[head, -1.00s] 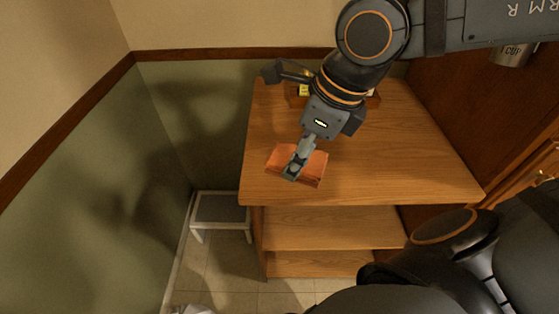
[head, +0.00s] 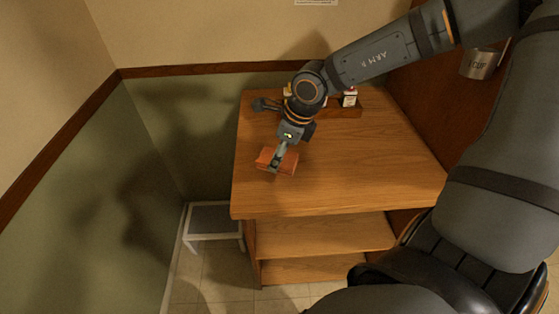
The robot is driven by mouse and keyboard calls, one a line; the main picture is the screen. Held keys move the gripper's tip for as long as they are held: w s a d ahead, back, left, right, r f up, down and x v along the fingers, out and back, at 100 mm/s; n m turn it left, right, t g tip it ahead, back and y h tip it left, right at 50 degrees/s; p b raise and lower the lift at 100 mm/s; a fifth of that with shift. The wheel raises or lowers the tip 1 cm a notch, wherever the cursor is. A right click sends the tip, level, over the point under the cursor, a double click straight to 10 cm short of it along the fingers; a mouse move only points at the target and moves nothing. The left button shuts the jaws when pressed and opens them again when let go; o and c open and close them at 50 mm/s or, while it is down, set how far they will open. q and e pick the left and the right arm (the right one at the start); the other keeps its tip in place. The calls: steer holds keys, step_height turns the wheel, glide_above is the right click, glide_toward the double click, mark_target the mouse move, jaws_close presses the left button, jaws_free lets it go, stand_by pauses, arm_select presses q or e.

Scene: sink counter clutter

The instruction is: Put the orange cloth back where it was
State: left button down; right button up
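The orange cloth (head: 290,161) is a folded, roughly rectangular piece over the left part of the wooden counter top (head: 345,175). My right gripper (head: 276,164) comes down from above and behind it, fingers across the cloth's middle. The fingers look closed on the cloth, and it hides part of them. I cannot tell whether the cloth touches the wood or hangs just above it. My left gripper is not in view.
A small wooden rack (head: 375,111) with a white-labelled container (head: 349,98) stands at the back of the counter. A metal cup (head: 480,64) hangs on the right wall panel. A low white-framed stool (head: 214,219) stands left of the counter. The counter's middle and front are bare.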

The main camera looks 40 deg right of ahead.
step_height(320, 180, down, 3)
steer(key=shift+r, duration=0.15)
steer(key=shift+w+f, duration=0.15)
steer(key=shift+f, duration=0.1)
steer(key=shift+f+b, duration=0.2)
steer(key=shift+b, duration=0.25)
steer(key=o, duration=1.1)
steer(key=shift+r, duration=0.1)
